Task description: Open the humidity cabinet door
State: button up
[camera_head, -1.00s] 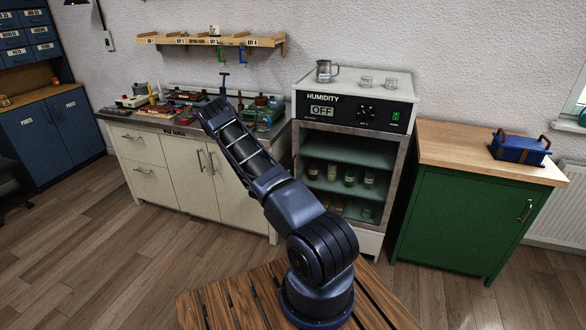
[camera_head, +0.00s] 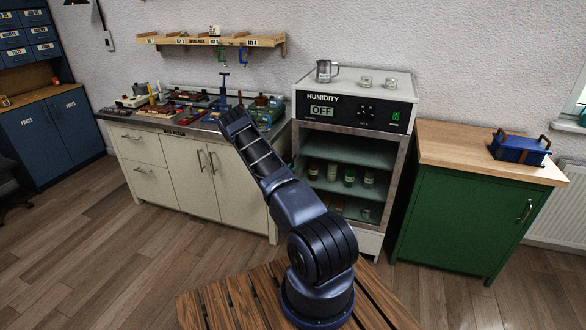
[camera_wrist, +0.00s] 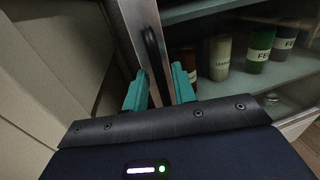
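The humidity cabinet (camera_head: 350,87) stands against the wall, with a dark control panel reading OFF. Its glass-front door (camera_head: 398,165) looks shut, with jars on shelves behind it. In the wrist view, the black upright door handle (camera_wrist: 153,55) sits on the metal door frame (camera_wrist: 132,22). My gripper (camera_wrist: 159,84) is open, with one teal finger on each side of the handle's lower part. Gaps show beside the handle, and I cannot tell whether a finger touches it. In the head view my arm hides most of the gripper.
A cream workbench (camera_head: 168,160) with tools on top stands left of the cabinet. A green cupboard (camera_head: 455,220) with a blue toolbox (camera_head: 520,150) stands to the right. A pitcher (camera_head: 325,70) and glass jars sit on the cabinet. Open wooden floor lies in front.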

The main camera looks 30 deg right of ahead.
jog(key=shift+w+d, duration=0.25)
jog(key=shift+d, duration=0.15)
grip_shut()
jog(key=shift+a, duration=0.1)
